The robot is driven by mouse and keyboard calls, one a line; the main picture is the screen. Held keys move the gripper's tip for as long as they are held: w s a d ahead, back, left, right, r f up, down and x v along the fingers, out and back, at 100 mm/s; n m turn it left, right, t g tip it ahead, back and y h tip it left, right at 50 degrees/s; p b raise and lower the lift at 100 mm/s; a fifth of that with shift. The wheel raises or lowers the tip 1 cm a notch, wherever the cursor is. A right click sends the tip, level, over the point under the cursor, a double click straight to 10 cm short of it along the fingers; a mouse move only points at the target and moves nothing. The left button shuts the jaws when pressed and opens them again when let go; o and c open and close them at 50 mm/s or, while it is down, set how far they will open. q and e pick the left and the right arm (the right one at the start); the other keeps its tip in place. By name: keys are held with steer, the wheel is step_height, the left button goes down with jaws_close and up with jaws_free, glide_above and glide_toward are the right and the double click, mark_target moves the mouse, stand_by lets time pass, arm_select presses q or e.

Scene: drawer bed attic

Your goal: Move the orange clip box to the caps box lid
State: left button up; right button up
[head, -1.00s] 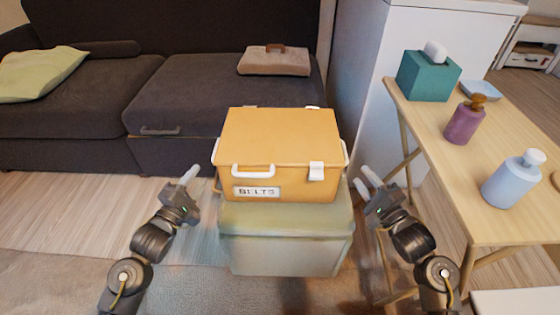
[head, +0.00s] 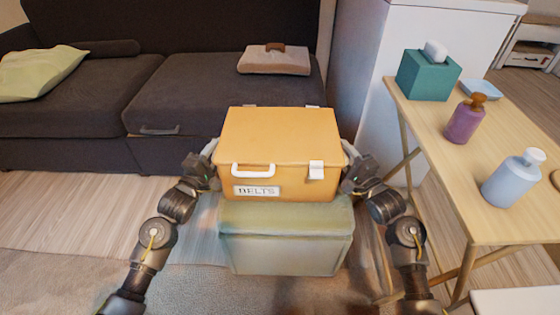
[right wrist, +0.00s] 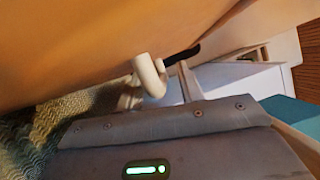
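The orange clip box (head: 280,135) is shut, with a BELTS label, a white front handle and a white clip. It sits level on a grey-green box (head: 285,250). My left gripper (head: 208,153) is at its left side. My right gripper (head: 350,156) is at its right side, by a white side handle. In the right wrist view, the orange wall (right wrist: 90,45) fills the upper left and the white side handle (right wrist: 150,78) is right in front of the gripper. Whether either gripper has closed is unclear. No caps label shows.
A dark sofa (head: 70,100) with a folded beige item (head: 275,65) stands behind. At right, a wooden table (head: 475,170) holds a teal tissue box (head: 425,78), a purple bottle (head: 463,122) and a blue bottle (head: 512,182). A white cabinet (head: 430,30) stands behind the table.

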arm_select(q)
jaws_close()
arm_select(e)
jaws_close()
stand_by(1.0)
